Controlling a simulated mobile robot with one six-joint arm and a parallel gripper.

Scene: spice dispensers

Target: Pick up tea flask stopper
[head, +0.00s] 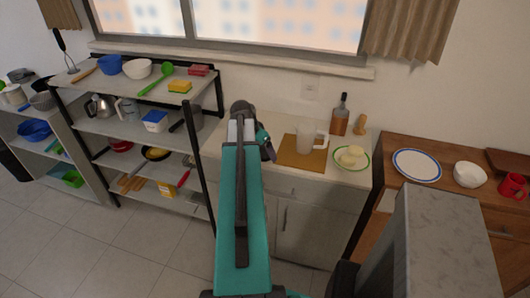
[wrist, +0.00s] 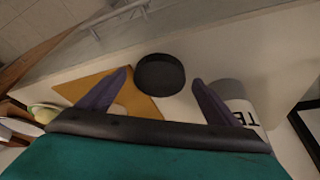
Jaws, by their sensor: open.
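A dark round cap-like piece, which looks like the tea flask stopper (wrist: 160,74), sits on the light counter in the wrist view. My gripper (wrist: 160,76) is open, with one dark finger on either side of the stopper and gaps to both. Whether the fingers are level with it I cannot tell. A white and grey container with the letters "TE" (wrist: 243,112), likely the tea flask, is partly hidden by the right finger. In the head view my arm reaches over the counter, and my gripper (head: 265,141) is near its back left; the stopper is not clear there.
A wooden board (head: 301,160) with a pale mug (head: 307,138) lies right of my gripper. A shelf rack (head: 80,123) is on the left; the wall is close behind.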

